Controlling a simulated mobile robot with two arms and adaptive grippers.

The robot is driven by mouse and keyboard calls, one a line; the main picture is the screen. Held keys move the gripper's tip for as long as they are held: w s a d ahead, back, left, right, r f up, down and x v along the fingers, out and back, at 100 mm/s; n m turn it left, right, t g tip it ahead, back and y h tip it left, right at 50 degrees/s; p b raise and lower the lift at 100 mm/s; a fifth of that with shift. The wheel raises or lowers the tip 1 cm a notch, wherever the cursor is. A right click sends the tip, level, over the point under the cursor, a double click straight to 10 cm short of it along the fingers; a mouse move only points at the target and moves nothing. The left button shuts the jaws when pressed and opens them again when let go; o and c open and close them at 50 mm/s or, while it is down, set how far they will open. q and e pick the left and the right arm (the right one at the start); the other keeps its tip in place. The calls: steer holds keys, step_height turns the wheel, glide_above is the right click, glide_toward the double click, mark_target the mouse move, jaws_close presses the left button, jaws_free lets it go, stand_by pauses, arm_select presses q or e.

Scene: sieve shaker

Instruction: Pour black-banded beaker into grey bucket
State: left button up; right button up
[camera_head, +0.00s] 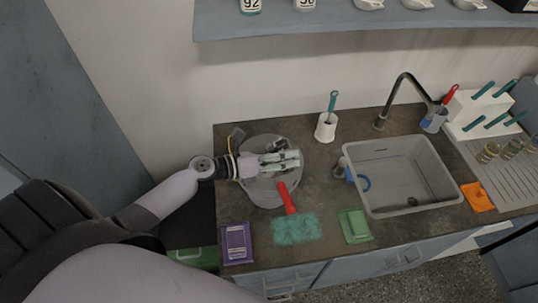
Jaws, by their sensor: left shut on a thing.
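The round grey bucket (266,196) stands on the dark counter at the left, below my left gripper. My left gripper (290,160) reaches in from the left over the bucket. It is shut on a small glassy thing with dark parts (279,145), which looks like the black-banded beaker and seems tilted over the bucket. The fingers hide much of it, and its contents cannot be made out. My right gripper is not in view.
Purple (237,243) and green (354,226) items lie near the front edge. A white brush holder (326,128), sink (380,206) and black faucet (397,95) are to the right. A shelf (330,25) hangs above.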

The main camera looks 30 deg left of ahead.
arm_select(q)
steer(key=shift+s, duration=0.1)
steer(key=shift+w+a+r+n+b, duration=0.1)
steer(key=shift+w+n+b, duration=0.1)
steer(key=shift+n+b, duration=0.15)
steer(key=shift+r+h, duration=0.1)
steer(key=shift+h, duration=0.2)
steer(key=shift+s+b, duration=0.15)
steer(key=shift+b, duration=0.35)
steer(key=shift+f+n+b, duration=0.2)
steer(key=shift+n+b, duration=0.15)
steer(key=shift+b, duration=0.5)
steer(key=shift+f+n+h+b, duration=0.15)
steer(key=shift+n+h+b, duration=0.15)
steer(key=shift+b, duration=0.05)
